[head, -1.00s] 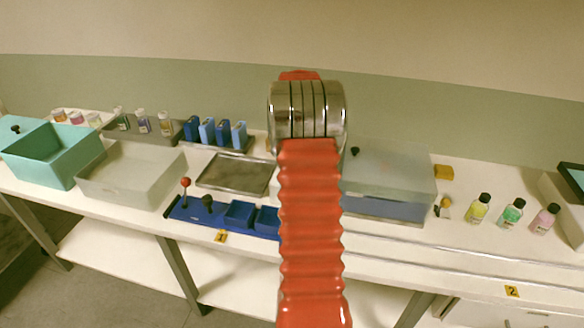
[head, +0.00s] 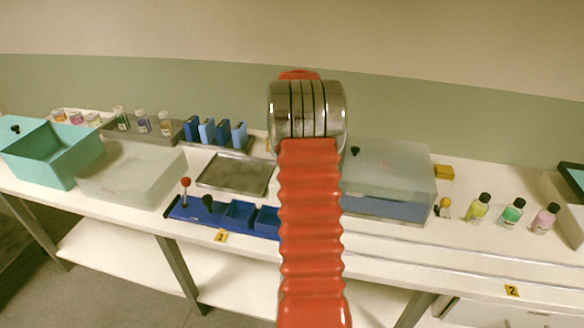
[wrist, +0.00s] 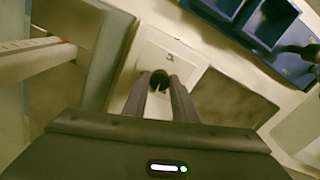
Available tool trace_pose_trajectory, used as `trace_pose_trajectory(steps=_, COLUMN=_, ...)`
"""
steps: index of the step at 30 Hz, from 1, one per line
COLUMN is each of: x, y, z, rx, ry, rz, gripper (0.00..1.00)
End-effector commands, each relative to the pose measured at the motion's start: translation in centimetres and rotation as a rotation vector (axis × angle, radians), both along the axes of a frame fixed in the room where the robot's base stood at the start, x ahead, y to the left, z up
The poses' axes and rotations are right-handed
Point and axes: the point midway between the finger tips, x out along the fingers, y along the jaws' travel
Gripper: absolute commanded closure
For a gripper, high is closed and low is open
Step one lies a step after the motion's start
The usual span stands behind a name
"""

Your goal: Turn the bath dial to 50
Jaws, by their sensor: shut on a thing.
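A small black dial (wrist: 159,76) sits on a white panel (wrist: 170,45) in the wrist view. My gripper (wrist: 159,88) is shut on the dial, with one finger at each side of it. The dial's scale and pointer are too small and blurred to read. In the head view my red arm hides the gripper and the dial. A grey lidded box with blue inside, seemingly the bath (head: 388,208), stands just right of my arm. Its lid is down and has a black knob (head: 355,151).
A steel tray (head: 235,174) and a blue tray (head: 222,222) with a red-topped lever (head: 186,188) are left of my arm. Blue packs (head: 207,131) stand behind. Yellow (head: 478,209), green (head: 512,212) and pink (head: 545,219) bottles stand at right.

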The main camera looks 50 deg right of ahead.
Motion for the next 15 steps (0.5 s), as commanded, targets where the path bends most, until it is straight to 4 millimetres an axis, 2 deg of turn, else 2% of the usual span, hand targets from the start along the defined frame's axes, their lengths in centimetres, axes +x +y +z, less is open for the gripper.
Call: trace_pose_trajectory(steps=15, x=-0.2, y=-0.1, z=-0.11, rx=-0.001, ry=0.005, rz=-0.487, gripper=0.98)
